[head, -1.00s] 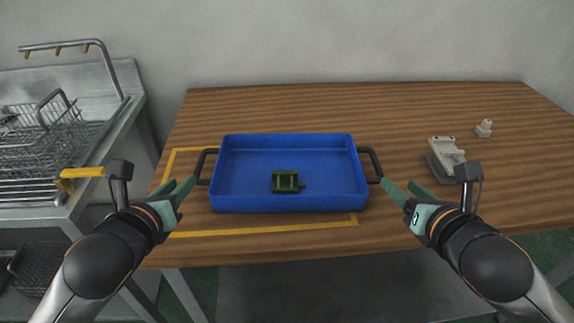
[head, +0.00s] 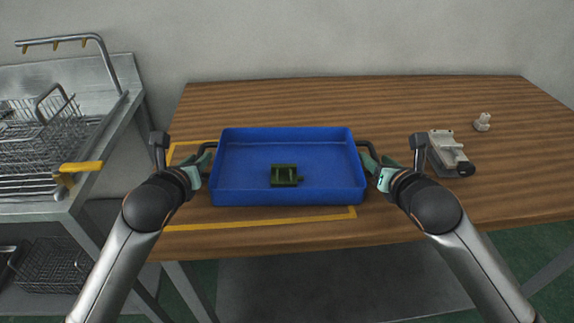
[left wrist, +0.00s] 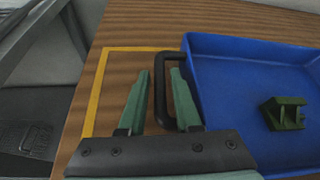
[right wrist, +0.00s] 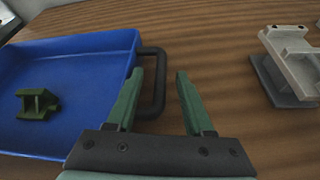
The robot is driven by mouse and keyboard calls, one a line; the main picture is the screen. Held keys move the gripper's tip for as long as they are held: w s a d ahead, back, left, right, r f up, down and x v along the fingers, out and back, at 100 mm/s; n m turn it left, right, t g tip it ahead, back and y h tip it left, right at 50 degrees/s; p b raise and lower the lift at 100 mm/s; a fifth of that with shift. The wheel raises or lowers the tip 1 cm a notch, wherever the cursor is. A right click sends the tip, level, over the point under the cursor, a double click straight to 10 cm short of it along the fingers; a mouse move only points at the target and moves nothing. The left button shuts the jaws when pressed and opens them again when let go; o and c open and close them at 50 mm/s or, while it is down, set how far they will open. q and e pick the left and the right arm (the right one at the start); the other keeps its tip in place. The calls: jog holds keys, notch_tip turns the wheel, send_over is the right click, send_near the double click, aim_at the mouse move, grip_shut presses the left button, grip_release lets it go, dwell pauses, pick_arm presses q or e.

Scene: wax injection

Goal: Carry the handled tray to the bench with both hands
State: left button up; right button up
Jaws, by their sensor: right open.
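The blue handled tray (head: 288,193) rests on the wooden table with a dark green block-like part (head: 285,176) inside. My left gripper (head: 205,160) is at the tray's left black handle (left wrist: 160,85); in the left wrist view its green fingers are apart, one on each side of the handle's outer bar. My right gripper (head: 372,160) is at the right black handle (right wrist: 161,80); in the right wrist view its fingers are open, with the handle's bar between them. In the head view the hands partly hide both handles.
The wooden table (head: 430,100) has yellow tape (head: 260,219) around the tray. A grey-white fixture (head: 447,153) and a small pale part (head: 482,122) stand to the right. A metal sink unit with wire baskets (head: 40,135) stands at the left. The table behind the tray is clear.

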pick_arm(q)
jog(key=shift+w+f, duration=0.2)
jog(key=shift+w, duration=0.35)
pick_arm(e)
jog(key=shift+w+f, duration=0.25)
jog(key=shift+w, duration=0.3)
pick_arm(q)
jog(key=shift+c, duration=0.2)
pick_arm(e)
jog(key=shift+c, duration=0.2)
pick_arm(q)
jog(key=c, duration=0.4)
pick_arm(e)
jog(key=c, duration=0.4)
pick_arm(q)
grip_shut()
pick_arm(e)
grip_shut()
